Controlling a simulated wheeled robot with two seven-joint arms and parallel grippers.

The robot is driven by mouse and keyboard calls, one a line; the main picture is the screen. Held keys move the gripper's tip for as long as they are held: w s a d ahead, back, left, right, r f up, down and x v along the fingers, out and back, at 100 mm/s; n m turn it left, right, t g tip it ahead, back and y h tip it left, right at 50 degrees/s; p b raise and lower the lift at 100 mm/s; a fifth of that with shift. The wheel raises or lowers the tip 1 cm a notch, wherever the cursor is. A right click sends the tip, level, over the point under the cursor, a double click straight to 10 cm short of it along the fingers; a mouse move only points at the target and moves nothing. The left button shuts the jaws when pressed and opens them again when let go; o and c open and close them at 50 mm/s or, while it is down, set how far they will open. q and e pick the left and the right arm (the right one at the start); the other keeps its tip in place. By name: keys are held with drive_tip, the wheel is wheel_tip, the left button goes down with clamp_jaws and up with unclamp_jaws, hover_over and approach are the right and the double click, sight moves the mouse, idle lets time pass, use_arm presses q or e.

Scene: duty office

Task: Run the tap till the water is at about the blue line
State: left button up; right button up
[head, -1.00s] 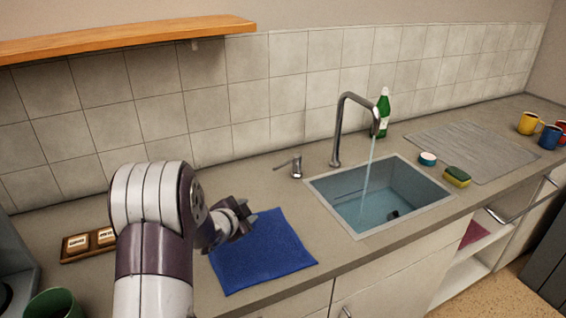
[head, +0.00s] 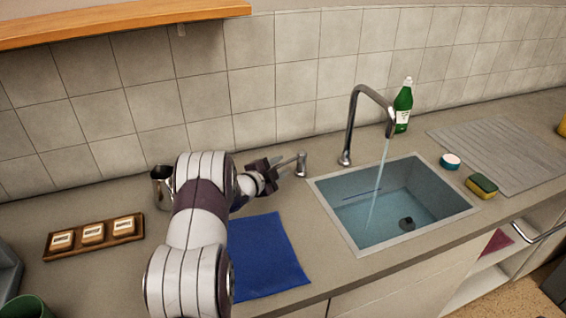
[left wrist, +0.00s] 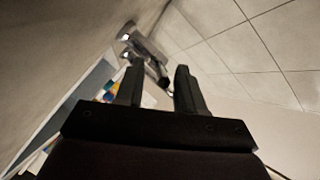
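The chrome tap (head: 352,125) stands behind the sink, and a thin stream of water (head: 378,180) falls from its spout into the basin. The sink (head: 333,226) has bluish water low in it, with the dark drain (head: 407,224) visible. A short dark line (head: 362,196) shows on the inner back wall; its colour is hard to tell. The tap lever (head: 302,163) stands left of the spout. My left gripper (head: 274,171) is just left of the lever, its fingers apart and empty. In the left wrist view the fingers (left wrist: 160,88) point toward blurred metal tap parts (left wrist: 146,48). My right gripper is out of view.
A blue cloth (head: 265,258) lies left of the sink. A metal jug (head: 160,187) and a wooden tray (head: 50,249) of labelled blocks are farther left. A green bottle (head: 403,106), a sponge (head: 482,185) and a ribbed drainboard (head: 510,160) are to the right. A shelf (head: 110,22) hangs above.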

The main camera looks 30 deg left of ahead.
use_arm(q)
drive_tip(key=shift+w+f, duration=0.1)
drive_tip(key=shift+w, duration=0.9)
drive_tip(key=shift+w+d+f, duration=0.1)
clamp_jaws()
